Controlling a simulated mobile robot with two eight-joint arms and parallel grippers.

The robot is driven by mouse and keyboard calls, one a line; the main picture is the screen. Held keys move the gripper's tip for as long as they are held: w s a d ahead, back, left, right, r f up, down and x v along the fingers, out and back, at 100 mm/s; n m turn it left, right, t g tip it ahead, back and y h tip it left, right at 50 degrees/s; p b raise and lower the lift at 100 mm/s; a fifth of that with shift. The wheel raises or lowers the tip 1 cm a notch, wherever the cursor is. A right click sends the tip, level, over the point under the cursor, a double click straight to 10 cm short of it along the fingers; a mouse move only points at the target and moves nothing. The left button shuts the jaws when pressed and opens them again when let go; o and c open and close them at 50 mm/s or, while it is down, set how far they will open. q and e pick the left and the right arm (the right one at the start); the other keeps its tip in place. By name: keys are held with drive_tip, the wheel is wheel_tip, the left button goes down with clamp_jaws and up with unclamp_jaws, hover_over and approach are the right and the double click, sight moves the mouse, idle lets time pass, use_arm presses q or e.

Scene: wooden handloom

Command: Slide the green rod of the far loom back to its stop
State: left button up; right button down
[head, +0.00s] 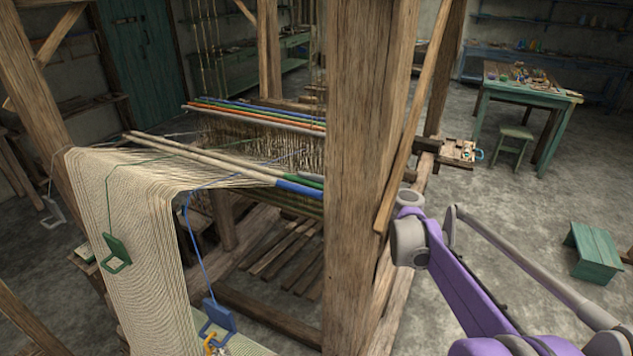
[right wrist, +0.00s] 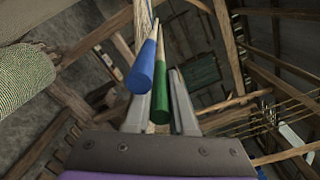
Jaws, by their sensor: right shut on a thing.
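In the right wrist view, the green-ended rod (right wrist: 160,108) lies between the two grey fingers of my right gripper (right wrist: 161,90), which is shut on it. A blue-ended rod (right wrist: 142,68) lies beside it, over the left finger. In the head view, the green end (head: 311,178) shows just behind the blue end (head: 299,188), at the right edge of the warp, close to the thick post. My right arm comes in from the right; the post hides most of its gripper. My left gripper is not in view. The stop cannot be made out.
The thick wooden post (head: 368,150) and a slanted brace (head: 424,110) stand between my arm and the warp. Green (head: 117,252) and blue (head: 217,320) tags hang on cords by the cloth. Several coloured bars (head: 258,115) cross behind. Floor at right is clear around a green stool (head: 592,250).

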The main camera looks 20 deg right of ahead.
drive_tip(key=c, duration=0.8)
unclamp_jaws()
drive_tip(key=shift+s+a, duration=0.15)
drive_tip(key=shift+a, duration=0.05)
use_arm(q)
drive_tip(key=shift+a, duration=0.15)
use_arm(e)
drive_tip(key=shift+o, duration=0.2)
drive_tip(key=shift+d, duration=0.2)
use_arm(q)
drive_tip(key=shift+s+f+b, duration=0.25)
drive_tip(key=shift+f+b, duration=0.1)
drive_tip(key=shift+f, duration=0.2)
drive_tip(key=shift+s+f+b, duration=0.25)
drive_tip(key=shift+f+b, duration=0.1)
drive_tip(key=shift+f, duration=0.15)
use_arm(e)
drive_tip(key=v, duration=1)
drive_tip(key=shift+s, duration=0.3)
drive_tip(key=shift+d, duration=0.1)
